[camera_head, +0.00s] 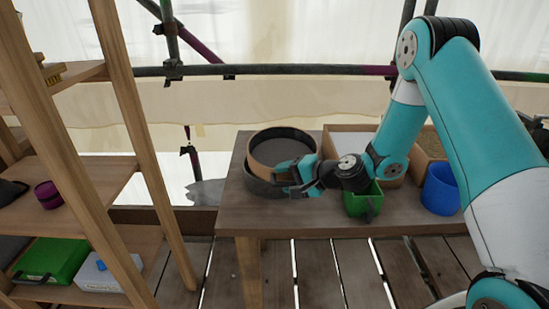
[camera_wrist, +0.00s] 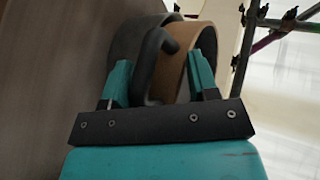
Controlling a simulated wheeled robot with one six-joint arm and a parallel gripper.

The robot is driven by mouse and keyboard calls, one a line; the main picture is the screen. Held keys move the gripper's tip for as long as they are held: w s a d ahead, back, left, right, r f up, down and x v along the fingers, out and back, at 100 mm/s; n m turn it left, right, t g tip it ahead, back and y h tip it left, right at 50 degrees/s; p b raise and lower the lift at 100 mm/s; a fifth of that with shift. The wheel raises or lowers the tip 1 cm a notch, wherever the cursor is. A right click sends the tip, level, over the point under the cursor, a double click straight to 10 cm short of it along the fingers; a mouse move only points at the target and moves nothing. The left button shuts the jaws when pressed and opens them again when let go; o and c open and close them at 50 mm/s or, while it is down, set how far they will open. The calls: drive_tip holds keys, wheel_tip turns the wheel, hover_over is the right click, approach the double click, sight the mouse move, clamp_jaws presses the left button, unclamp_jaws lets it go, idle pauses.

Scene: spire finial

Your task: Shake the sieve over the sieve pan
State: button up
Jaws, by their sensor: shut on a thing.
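The round sieve (camera_head: 263,170) has a tan wooden hoop and a grey inside. It is directly over the dark grey sieve pan (camera_head: 259,188) at the left part of the table. I cannot tell if the two touch. My gripper (camera_head: 292,180) is at the sieve's front right side, shut on the sieve. In the wrist view a dark curved handle (camera_wrist: 150,62) is between the fingers of my gripper (camera_wrist: 160,78). The sieve's tan hoop (camera_wrist: 207,42) and the grey pan (camera_wrist: 128,40) lie side by side behind it. The pan's right side is partly hidden by my gripper.
On the wooden table (camera_head: 232,208), a green bin (camera_head: 358,204), a blue cup (camera_head: 440,190) and wooden trays (camera_head: 340,140) stand to the right. A wooden shelf (camera_head: 85,200) with a green case (camera_head: 50,261) is at the left. Scaffold poles (camera_head: 270,70) run behind.

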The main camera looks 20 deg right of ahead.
sight(274, 182)
drive_tip(key=a, duration=0.3)
drive_tip(key=w+a+f+p, duration=0.1)
drive_tip(key=shift+a, duration=0.25)
drive_tip(key=shift+c, duration=0.3)
drive_tip(key=shift+d+f, duration=0.15)
drive_tip(key=shift+d, duration=0.35)
drive_tip(key=shift+o, duration=0.3)
drive_tip(key=shift+s+d+b, duration=0.3)
drive_tip(key=shift+d+b, duration=0.1)
drive_tip(key=shift+d, duration=0.35)
drive_tip(key=o, duration=1.1)
drive_tip(key=shift+w+d, duration=0.1)
drive_tip(key=shift+r, duration=0.2)
